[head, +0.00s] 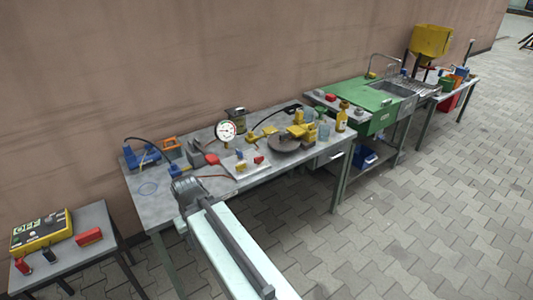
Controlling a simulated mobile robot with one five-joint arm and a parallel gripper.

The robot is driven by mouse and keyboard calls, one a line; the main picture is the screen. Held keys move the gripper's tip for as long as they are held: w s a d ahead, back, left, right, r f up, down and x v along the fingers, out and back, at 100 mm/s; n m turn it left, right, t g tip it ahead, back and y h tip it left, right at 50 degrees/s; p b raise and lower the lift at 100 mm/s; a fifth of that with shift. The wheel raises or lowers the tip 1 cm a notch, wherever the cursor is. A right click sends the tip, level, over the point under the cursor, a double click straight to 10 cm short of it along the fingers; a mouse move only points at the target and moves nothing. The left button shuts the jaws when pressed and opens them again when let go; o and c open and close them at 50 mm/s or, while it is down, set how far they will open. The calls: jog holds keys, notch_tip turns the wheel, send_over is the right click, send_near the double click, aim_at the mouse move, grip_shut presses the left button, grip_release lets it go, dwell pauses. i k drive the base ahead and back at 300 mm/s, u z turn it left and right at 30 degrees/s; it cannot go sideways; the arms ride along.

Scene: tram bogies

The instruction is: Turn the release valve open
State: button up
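No part is clearly recognisable as the release valve at this size. Candidates on the middle workbench (157,205) are a small red part (212,159) left of the round white gauge (226,131) and another red part (258,160) on a pale plate (240,164). I cannot tell whether either is a valve handle or how it is turned. My pale arm link (236,262) reaches up from the bottom to a grey joint over the bench's front left. I cannot make out my gripper's fingers.
A blue vise (142,155) and yellow fittings by a round disc (284,144) stand on the bench. A low table (94,217) with a yellow-black box (41,232) is left. A green sink bench (360,96) is right. The paved floor (420,220) front right is clear.

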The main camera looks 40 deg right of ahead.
aim_at(258, 160)
jog(key=k, duration=1.1)
jog(key=z, duration=0.8)
jog(key=i, duration=2)
jog(key=u, duration=0.2)
